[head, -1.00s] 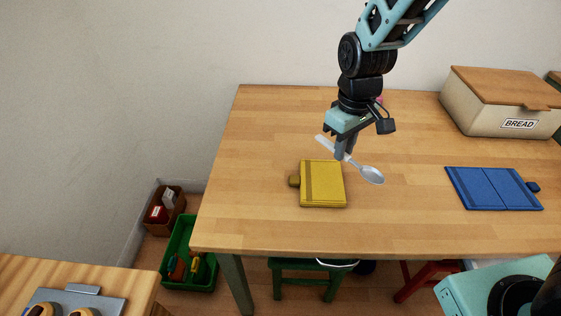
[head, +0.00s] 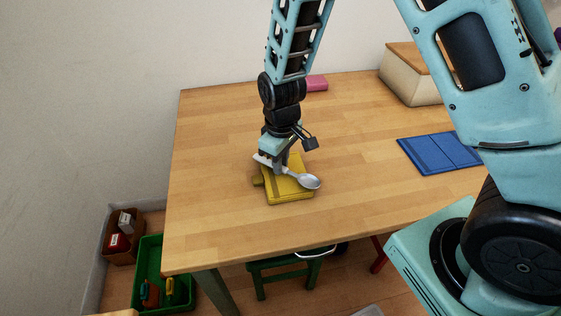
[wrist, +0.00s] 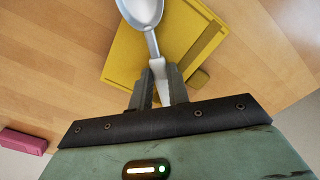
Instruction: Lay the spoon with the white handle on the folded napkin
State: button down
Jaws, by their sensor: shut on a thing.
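The spoon with the white handle (head: 307,181) is in my gripper (head: 281,170). My gripper is shut on its handle, and the metal bowl points to the right in the head view.
A blue folded cloth (head: 440,153) lies to the right on the table (head: 215,200). A bread box (head: 408,80) stands at the back right. A pink block (head: 317,83) lies at the back edge. The table's left side is clear.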

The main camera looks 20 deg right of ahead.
jog(key=shift+f, duration=0.25)
jog(key=c, duration=1.3)
grip_release()
jog(key=shift+c, duration=0.2)
notch_tip(320, 180, up, 12)
jog(key=s+a+r, duration=0.2)
jog(key=s, duration=0.5)
jog(key=s+a+r, duration=0.2)
jog(key=s, duration=0.6)
jog(key=s+a+r, duration=0.2)
jog(key=s, duration=0.5)
jog(key=shift+s+r+n, duration=0.25)
jog(key=shift+s+n, duration=0.1)
jog(key=shift+n, duration=0.05)
jog(key=shift+r+p, duration=0.1)
jog(key=shift+p, duration=0.25)
